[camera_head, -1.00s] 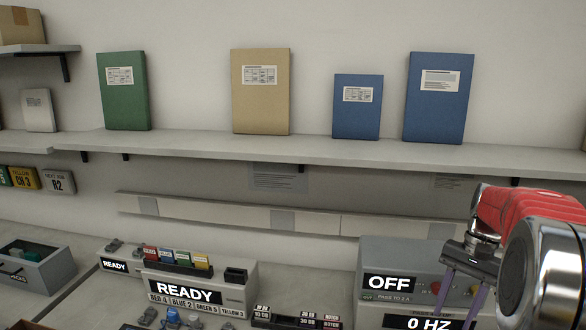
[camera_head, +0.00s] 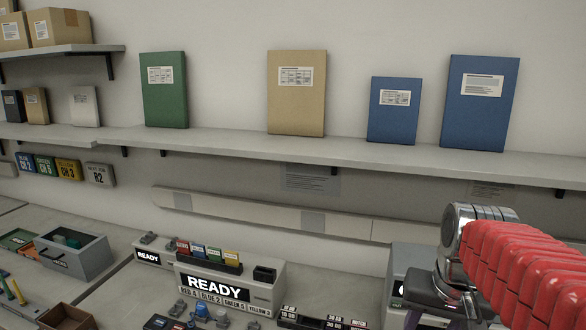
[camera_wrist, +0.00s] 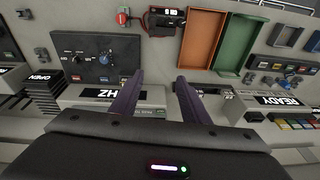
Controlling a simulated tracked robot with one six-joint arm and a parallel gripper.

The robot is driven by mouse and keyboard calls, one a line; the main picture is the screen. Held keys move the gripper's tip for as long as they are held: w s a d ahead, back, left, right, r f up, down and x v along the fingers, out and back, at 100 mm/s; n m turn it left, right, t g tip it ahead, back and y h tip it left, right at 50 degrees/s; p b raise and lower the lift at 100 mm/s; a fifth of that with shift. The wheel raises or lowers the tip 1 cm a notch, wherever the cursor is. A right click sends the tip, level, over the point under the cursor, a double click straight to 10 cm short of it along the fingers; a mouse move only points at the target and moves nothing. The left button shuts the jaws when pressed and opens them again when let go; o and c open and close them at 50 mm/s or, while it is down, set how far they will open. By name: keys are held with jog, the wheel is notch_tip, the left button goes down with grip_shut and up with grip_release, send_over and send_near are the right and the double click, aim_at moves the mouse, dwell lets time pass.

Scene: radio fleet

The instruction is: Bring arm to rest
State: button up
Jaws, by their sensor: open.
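My gripper shows in the wrist view (camera_wrist: 160,98) with its two dark purple fingers spread apart and nothing between them. It hangs above the bench equipment, clear of it as far as I can see. In the head view my red-sleeved arm reaches in from the right, and the dark gripper body (camera_head: 438,297) is at the lower right in front of a grey unit (camera_head: 400,262). The fingertips are hidden there. The grey "HZ" unit (camera_wrist: 110,97) lies below the fingers in the wrist view.
A grey "READY" unit (camera_head: 262,288) with coloured cards stands on the bench. A grey drawer box (camera_head: 85,262) and a brown tray (camera_head: 66,318) are at left. Above, a long shelf (camera_head: 230,143) holds several binders. An orange tray (camera_wrist: 202,42) and green tray (camera_wrist: 242,45) lie beyond my gripper.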

jog(key=s+a+f+n+t, duration=0.1)
jog(key=s+a+n+t, duration=0.2)
jog(key=s+a, duration=0.4)
jog(key=shift+s+a+f+n, duration=0.3)
jog(key=shift+a+f+n, duration=0.1)
jog(key=shift+n, duration=0.1)
